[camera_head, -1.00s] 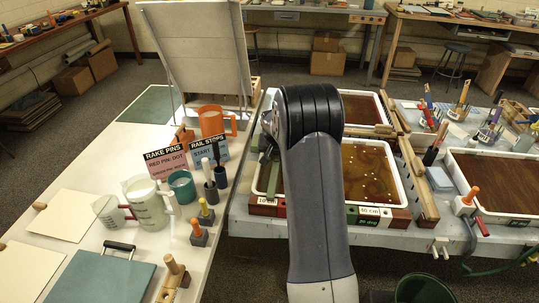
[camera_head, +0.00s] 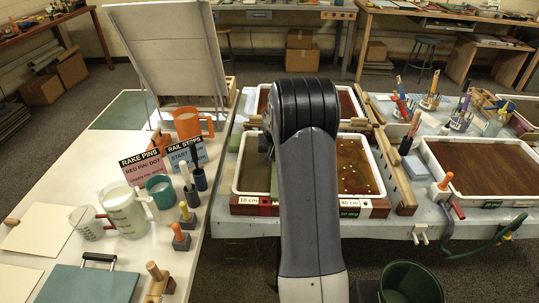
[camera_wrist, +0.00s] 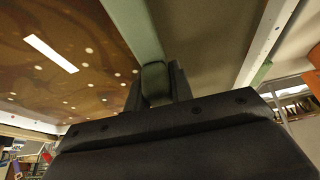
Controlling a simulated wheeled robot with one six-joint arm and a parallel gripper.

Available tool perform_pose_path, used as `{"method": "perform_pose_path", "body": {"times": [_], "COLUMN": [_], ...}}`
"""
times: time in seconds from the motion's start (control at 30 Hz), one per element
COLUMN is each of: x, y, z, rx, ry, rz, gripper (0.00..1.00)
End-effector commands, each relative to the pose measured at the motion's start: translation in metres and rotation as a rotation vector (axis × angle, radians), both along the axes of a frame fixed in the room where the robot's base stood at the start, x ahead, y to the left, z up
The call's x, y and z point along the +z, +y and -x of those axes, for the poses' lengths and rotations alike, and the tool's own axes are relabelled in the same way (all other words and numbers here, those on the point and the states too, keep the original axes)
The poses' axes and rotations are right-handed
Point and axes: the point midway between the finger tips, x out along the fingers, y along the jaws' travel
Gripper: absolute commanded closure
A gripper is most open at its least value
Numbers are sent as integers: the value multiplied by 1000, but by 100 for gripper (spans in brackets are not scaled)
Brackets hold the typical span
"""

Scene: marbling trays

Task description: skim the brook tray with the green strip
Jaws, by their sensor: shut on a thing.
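The middle tray (camera_head: 236,172) has a white rim and brown liquid; the name on its green front label is too small to read surely. My gripper is shut on the green strip (camera_wrist: 134,24) in the wrist view, where the jaws (camera_wrist: 153,82) grip its near end. The strip lies across the liquid there. Brown liquid with pale spots (camera_wrist: 85,60) is on its left, and plain olive liquid (camera_wrist: 200,40) is on its right, up to the white wall. Pale spots show right of my arm.
Another brown tray (camera_head: 425,160) stands at right, and one lies behind (camera_head: 350,88). A wooden rail (camera_head: 393,165) runs along the middle tray's right side. Jugs (camera_head: 125,212), cups and signs (camera_head: 143,168) crowd the left table. A green bin (camera_head: 410,283) stands on the floor in front.

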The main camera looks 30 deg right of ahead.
Motion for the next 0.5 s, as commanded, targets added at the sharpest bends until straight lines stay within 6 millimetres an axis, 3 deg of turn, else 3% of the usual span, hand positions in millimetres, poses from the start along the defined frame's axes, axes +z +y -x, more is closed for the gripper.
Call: {"method": "perform_pose_path", "body": {"times": [0.03,0.5], "x": [-11,-11], "y": [-3,-31], "z": [9,26], "rx": [-5,-5], "ry": [25,24], "rz": [-9,-9], "gripper": [100,100]}}
